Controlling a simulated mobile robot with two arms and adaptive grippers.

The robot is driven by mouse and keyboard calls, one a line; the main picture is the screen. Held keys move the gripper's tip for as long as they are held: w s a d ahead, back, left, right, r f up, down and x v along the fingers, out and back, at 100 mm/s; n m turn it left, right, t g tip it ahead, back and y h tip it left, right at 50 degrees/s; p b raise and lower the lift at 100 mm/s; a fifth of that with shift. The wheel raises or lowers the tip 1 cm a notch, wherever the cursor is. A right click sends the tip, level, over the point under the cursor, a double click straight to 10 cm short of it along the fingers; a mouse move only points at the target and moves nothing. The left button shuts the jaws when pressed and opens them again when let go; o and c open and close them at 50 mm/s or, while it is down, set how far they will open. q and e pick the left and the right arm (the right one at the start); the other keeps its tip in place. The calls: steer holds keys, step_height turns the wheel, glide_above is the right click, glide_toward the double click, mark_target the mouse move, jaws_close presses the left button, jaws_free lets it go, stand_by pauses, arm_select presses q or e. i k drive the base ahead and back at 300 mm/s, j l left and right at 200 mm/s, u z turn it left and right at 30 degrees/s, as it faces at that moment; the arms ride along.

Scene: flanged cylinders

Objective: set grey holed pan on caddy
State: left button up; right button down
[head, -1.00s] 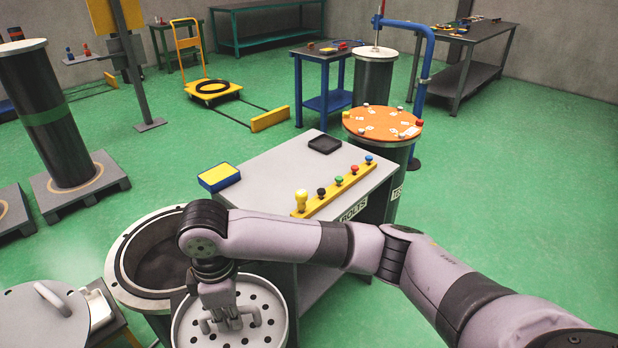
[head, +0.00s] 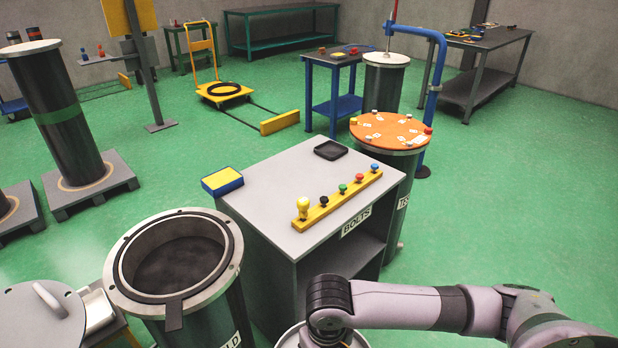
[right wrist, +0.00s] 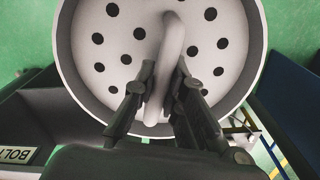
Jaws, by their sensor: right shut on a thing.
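The grey holed pan (right wrist: 105,60) fills the top of the right wrist view, with round holes in its floor and a raised rim. My right gripper (right wrist: 158,100) is shut on the pan's bar handle (right wrist: 172,50). In the head view only part of the pan's rim (head: 288,337) shows at the bottom edge, under my right wrist, which hides the fingers. The pan is right of the open flanged cylinder (head: 228,262), apart from it. I cannot make out which thing is the caddy. My left gripper is not in view.
A grey bolts table (head: 270,195) stands just beyond the pan, bearing a yellow strip of knobs (head: 335,203), a yellow-blue box (head: 222,181) and a black tray (head: 330,150). A grey handled lid (head: 35,325) lies at lower left. Green floor (head: 500,210) is clear at right.

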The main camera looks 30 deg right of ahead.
mark_target(291, 180)
steer(key=l+u, duration=0.3)
steer(key=l, duration=0.8)
steer(key=l+u, duration=0.35)
steer(key=l, duration=0.8)
